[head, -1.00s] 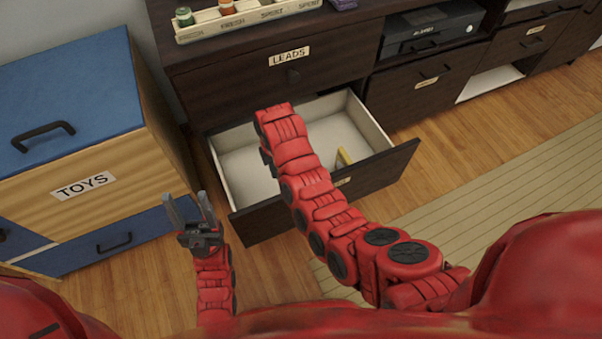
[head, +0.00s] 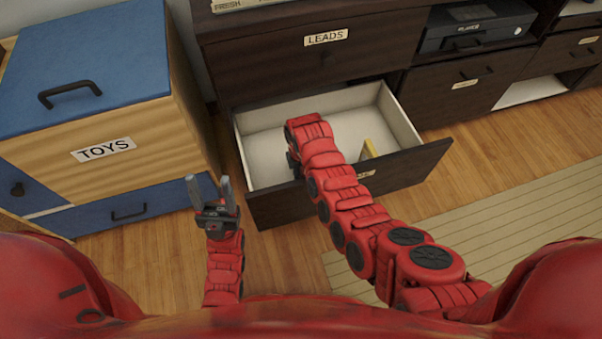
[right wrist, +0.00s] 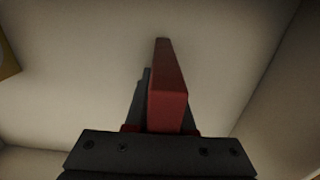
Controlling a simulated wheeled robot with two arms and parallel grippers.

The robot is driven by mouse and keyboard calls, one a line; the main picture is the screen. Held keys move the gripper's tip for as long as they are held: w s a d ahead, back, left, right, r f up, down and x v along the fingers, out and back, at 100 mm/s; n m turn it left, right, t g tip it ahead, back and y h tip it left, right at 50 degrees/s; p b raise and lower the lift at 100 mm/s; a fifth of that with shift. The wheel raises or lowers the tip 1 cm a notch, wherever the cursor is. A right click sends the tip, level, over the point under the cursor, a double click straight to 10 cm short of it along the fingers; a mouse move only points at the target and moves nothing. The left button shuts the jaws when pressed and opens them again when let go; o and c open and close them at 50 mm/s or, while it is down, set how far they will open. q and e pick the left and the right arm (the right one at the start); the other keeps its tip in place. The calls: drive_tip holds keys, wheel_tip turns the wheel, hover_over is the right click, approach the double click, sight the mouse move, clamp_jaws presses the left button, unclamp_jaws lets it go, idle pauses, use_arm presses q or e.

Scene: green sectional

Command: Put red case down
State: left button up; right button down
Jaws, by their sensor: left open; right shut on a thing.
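The red case (right wrist: 168,95) shows in the right wrist view, narrow edge toward the camera, in my right gripper (right wrist: 150,85). That gripper is shut on it. Pale drawer surfaces lie beyond the case; I cannot tell whether it touches the bottom. In the head view my right arm reaches into the open drawer (head: 262,146), and its own links hide the right gripper and the case.
A yellow item (head: 368,149) stands in the drawer near its front panel. The LEADS drawer (head: 280,65) above is closed. The blue and wood TOYS cabinet (head: 150,160) stands at left. A striped rug (head: 520,235) lies at right.

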sight(301, 170)
drive_tip(key=c, duration=0.8)
unclamp_jaws()
drive_tip(key=shift+o, duration=0.2)
wheel_tip(301, 170, up, 12)
drive_tip(key=p, duration=0.3)
drive_tip(key=shift+r+p, duration=0.1)
drive_tip(key=shift+p, duration=0.25)
